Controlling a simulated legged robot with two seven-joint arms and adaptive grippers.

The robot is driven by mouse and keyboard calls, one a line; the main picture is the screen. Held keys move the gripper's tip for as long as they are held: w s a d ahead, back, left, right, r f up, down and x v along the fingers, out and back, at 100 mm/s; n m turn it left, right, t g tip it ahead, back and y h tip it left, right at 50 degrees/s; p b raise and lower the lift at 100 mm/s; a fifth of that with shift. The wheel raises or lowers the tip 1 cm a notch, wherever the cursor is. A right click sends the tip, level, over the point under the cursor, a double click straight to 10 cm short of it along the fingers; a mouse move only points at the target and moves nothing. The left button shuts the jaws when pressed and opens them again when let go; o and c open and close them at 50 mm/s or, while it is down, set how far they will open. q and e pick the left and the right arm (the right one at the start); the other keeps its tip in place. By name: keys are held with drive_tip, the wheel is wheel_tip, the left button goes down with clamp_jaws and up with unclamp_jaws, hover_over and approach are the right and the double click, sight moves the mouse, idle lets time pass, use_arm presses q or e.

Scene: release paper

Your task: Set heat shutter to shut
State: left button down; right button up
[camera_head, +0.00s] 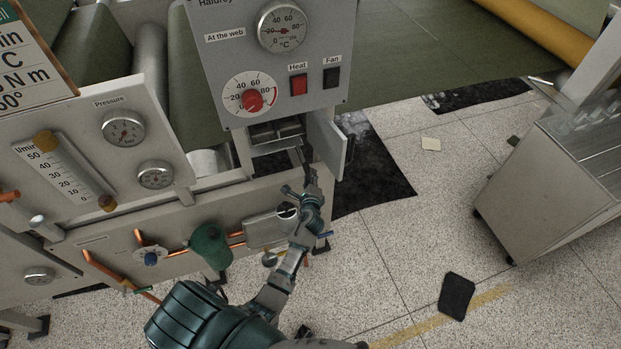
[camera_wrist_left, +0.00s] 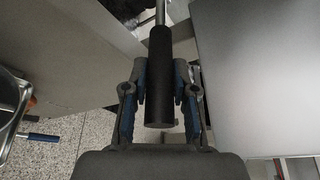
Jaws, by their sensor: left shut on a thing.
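My left gripper (camera_head: 309,182) is below the grey control box, beside its open side flap. In the left wrist view the two blue-edged fingers (camera_wrist_left: 160,90) are shut on a black cylindrical handle (camera_wrist_left: 160,75), one on each side. A thin metal rod (camera_wrist_left: 159,13) runs on from the handle's far end. The control box (camera_head: 215,60) carries a red "Heat" switch (camera_head: 298,85), a black "Fan" switch (camera_head: 331,77) and a red dial knob (camera_head: 252,101). My right gripper is in neither view.
A grey flap (camera_head: 327,150) stands right of the gripper. A panel with pressure gauges (camera_head: 123,128) and a flow tube is at left. Below are copper pipes and a green fitting (camera_head: 209,245).

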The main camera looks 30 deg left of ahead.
use_arm(q)
drive_tip(key=shift+s+d+f, duration=0.15)
drive_tip(key=shift+s+f, duration=0.05)
drive_tip(key=shift+f, duration=0.3)
drive_tip(key=shift+a, duration=0.2)
drive_tip(key=w, duration=0.1)
drive_tip(key=d+b, duration=0.1)
drive_tip(key=w+d, duration=0.1)
drive_tip(key=shift+w+d+r+b, duration=0.2)
drive_tip(key=shift+w+r+b, duration=0.05)
drive_tip(key=shift+w+b, duration=0.1)
drive_tip(key=c, duration=1)
unclamp_jaws()
drive_tip(key=shift+w, duration=0.1)
drive_tip(key=shift+o, duration=0.4)
drive_tip(key=shift+w, duration=0.15)
drive_tip(key=v, duration=1.1)
drive_tip(key=shift+s, duration=0.3)
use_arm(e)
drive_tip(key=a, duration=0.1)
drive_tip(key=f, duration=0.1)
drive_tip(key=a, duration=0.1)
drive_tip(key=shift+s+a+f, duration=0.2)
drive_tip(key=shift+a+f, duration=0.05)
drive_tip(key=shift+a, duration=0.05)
